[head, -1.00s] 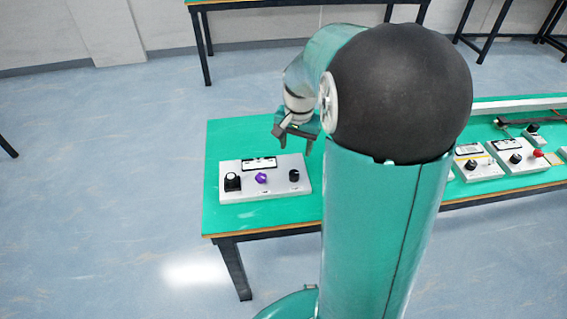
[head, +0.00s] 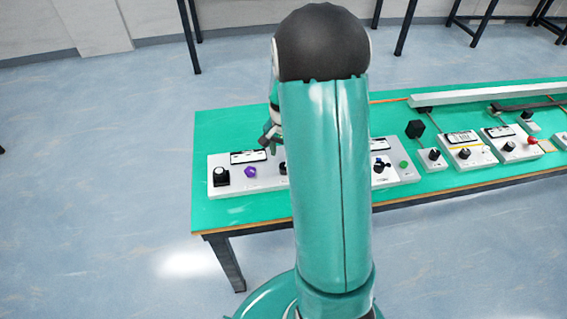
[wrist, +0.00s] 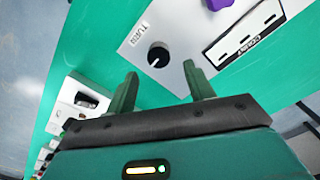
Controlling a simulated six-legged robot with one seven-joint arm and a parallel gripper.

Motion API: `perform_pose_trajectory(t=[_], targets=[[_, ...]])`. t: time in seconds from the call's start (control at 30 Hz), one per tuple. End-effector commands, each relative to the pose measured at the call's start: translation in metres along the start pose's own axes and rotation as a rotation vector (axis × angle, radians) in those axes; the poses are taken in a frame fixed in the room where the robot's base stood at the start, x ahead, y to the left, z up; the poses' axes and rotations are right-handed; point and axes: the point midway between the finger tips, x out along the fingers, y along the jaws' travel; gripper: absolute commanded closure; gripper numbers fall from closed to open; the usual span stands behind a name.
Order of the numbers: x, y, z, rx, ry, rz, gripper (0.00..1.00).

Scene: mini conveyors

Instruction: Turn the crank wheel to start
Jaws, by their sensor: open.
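A white control box (head: 268,185) lies on the green table. It carries a black knob at its left end (head: 220,176), a purple knob (head: 250,172), and another dark knob (head: 284,168) partly hidden by my arm. I cannot tell which part is the crank wheel. In the wrist view a round black knob (wrist: 158,56) with a white pointer mark stands on the white box, beyond and between my fingertips, apart from them. My gripper (wrist: 160,72) is open and empty. In the head view my gripper (head: 268,138) is near the box's back edge, partly hidden by my arm.
A second white box (head: 397,176), with a green button (head: 403,164), sits right of my arm. Further boxes and a long pale rail (head: 490,91) extend along the table (head: 225,125) to the right. The table's left end is bare. The floor in front is clear.

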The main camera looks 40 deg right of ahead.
Motion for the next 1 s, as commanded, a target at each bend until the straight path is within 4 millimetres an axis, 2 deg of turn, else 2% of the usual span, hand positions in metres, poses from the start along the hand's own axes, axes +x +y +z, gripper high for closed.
perform_pose_trajectory(t=[0.1,0.3,0.43,0.67,0.7,0.9,0.93,1.0], targets=[[0.025,0.001,0.0,0.0,-0.003,0.003,0.47],[0.052,-0.001,-0.002,-0.002,-0.001,0.001,0.47],[0.059,-0.001,-0.003,-0.002,0.0,0.0,0.47],[0.06,-0.002,-0.003,-0.003,0.001,0.0,0.47],[0.06,-0.002,-0.003,-0.003,0.001,0.0,0.49],[0.06,-0.002,-0.003,-0.003,0.001,0.0,0.88],[0.06,-0.002,-0.003,-0.003,0.001,0.0,0.92],[0.06,-0.002,-0.003,-0.003,0.001,0.0,0.92]])
